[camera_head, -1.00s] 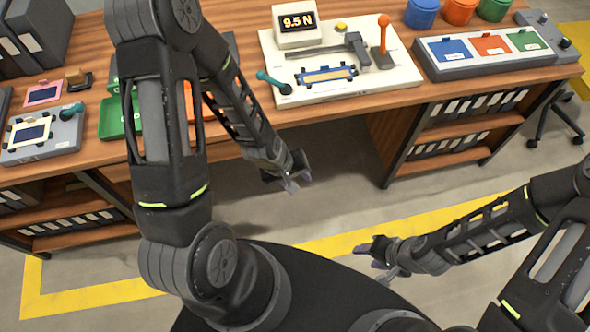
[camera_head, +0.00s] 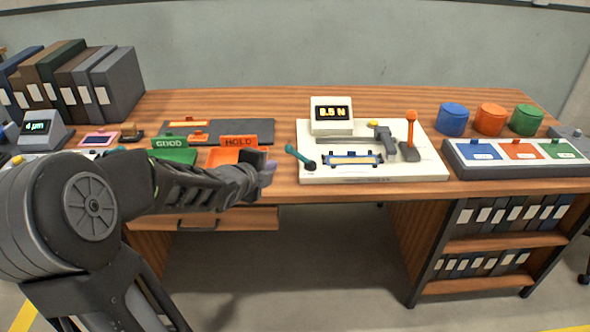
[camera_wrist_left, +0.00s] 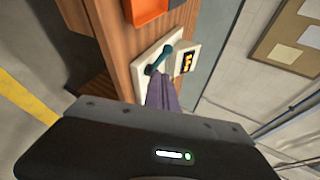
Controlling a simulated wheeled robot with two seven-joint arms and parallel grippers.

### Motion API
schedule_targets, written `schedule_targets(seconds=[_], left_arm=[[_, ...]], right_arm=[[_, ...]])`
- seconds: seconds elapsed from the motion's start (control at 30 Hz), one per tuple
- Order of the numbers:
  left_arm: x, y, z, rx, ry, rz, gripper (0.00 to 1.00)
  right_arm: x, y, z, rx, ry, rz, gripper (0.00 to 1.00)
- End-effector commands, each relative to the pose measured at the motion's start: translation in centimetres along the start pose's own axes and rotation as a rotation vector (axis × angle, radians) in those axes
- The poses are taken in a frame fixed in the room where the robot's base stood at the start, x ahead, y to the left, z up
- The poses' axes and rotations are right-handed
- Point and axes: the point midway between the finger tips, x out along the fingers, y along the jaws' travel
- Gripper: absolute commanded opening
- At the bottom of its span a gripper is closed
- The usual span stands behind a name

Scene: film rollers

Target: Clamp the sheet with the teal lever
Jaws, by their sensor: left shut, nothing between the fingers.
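The teal lever (camera_head: 299,156) stands tilted at the left edge of a white test plate (camera_head: 420,172), its knob up and to the left. The sheet (camera_head: 352,159), a pale strip in a blue frame, lies on the plate right of the lever. My left gripper (camera_head: 268,168) is shut and empty, a little left of the lever, at the table's front edge. In the left wrist view the closed fingers (camera_wrist_left: 161,93) point toward the teal lever (camera_wrist_left: 158,60); I cannot tell whether they touch it. My right gripper is not in view.
A display (camera_head: 332,116) reading about 8.5 N and an orange-knobbed lever (camera_head: 410,130) stand on the plate. An orange HOLD tray (camera_head: 222,156) and green GOOD tray (camera_head: 176,156) lie left. Blue, orange and green pots (camera_head: 490,118) stand back right.

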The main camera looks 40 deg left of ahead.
Motion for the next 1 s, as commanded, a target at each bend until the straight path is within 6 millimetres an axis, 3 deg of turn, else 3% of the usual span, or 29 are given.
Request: schedule_targets(seconds=[0.47,0.67,1.0], left_arm=[[1.1,0.1,-0.1,-0.005,0.002,0.004,0.00],[4.0,0.2,-0.1,-0.006,0.003,0.006,0.00],[10.7,-0.1,-0.1,-0.006,0.003,0.005,0.00]], right_arm=[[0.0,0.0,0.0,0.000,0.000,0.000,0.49],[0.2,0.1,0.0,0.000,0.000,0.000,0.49],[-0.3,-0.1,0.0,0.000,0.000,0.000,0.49]])
